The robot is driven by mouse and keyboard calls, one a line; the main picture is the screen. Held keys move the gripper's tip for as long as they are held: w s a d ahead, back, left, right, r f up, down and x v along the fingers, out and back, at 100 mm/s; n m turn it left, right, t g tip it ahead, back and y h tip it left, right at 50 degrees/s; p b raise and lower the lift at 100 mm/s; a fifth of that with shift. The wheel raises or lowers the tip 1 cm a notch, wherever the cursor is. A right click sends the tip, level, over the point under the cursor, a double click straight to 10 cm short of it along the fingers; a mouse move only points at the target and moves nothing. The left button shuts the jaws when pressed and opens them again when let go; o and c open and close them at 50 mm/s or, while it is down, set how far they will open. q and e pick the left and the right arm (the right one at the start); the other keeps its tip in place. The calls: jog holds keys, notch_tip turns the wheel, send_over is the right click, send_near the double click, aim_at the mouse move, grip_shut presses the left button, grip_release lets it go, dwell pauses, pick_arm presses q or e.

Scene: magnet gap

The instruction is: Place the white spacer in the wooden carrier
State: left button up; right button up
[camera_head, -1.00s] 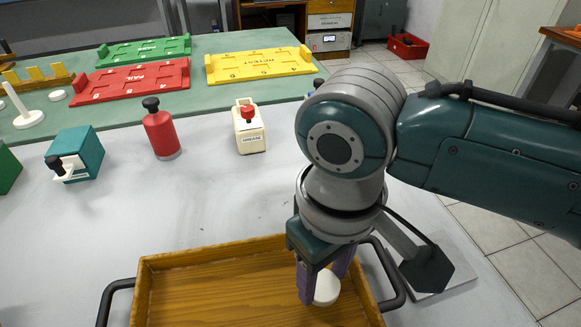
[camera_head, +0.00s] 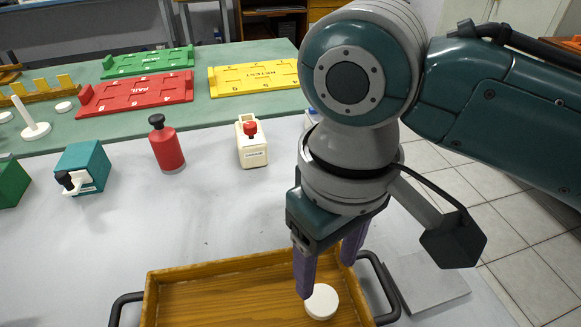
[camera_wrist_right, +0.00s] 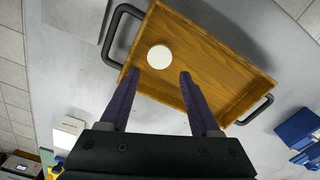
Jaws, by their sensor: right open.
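The white spacer (camera_head: 321,301) is a round disc lying flat on the floor of the wooden carrier, near its right end. It also shows in the right wrist view (camera_wrist_right: 160,57). The wooden carrier (camera_head: 215,267) is a shallow tray with dark handles at both ends; its near part is cut off in the head view. My right gripper (camera_head: 328,278) is open and empty, its purple fingers above the carrier. In the right wrist view its fingertips (camera_wrist_right: 160,73) are apart, with the spacer beyond them and touching neither. My left gripper is not in view.
A red bottle (camera_head: 167,148), a cream box with a red knob (camera_head: 252,146) and a teal box (camera_head: 84,168) stand behind the carrier. Red (camera_head: 136,92), green and yellow trays lie on the green mat at the back. A grey plate (camera_head: 428,283) lies right of the carrier.

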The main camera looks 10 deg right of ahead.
notch_tip(320, 180, up, 5)
jog(key=p, duration=0.1)
jog(key=s+a+f+t+y, duration=0.2)
jog(key=s+y, duration=0.1)
jog(key=s, duration=0.3)
jog(key=s+d+m+t+h, duration=0.1)
jog(key=s+d+m+h, duration=0.1)
jog(key=s+d, duration=0.4)
jog(key=d, duration=0.5)
jog(key=shift+d+r+m+t+h, duration=0.2)
jog(key=shift+r+m+t+h, duration=0.1)
jog(key=shift+r+h, duration=0.1)
